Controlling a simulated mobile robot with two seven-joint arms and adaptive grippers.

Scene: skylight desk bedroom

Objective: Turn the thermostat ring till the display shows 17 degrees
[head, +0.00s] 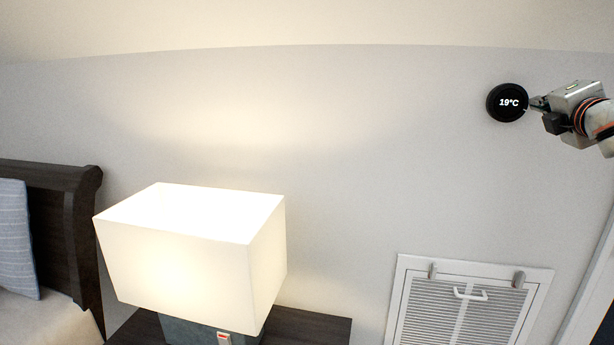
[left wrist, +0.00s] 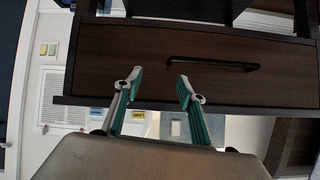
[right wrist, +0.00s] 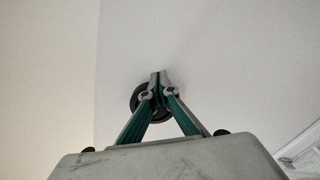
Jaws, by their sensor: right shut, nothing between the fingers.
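The thermostat (head: 507,103) is a round black dial on the wall at the upper right of the head view. Its display reads 19°C in white. My right gripper (head: 533,103) is at the dial's right edge, with its fingers shut and nothing between them. I cannot tell whether the fingertips touch the ring. In the right wrist view the dark thermostat (right wrist: 136,100) is partly hidden behind the closed fingertips (right wrist: 157,80). My left gripper (left wrist: 160,77) is open and empty in the left wrist view, in front of a dark drawer, and is out of the head view.
A lit lamp with a white box shade (head: 190,250) stands on a dark nightstand (head: 315,325). A louvred white wall panel (head: 400,310) is below the thermostat. The bed's dark headboard (head: 80,225) is at left. The drawer (left wrist: 230,80) has a black handle. The wall around the thermostat is clear.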

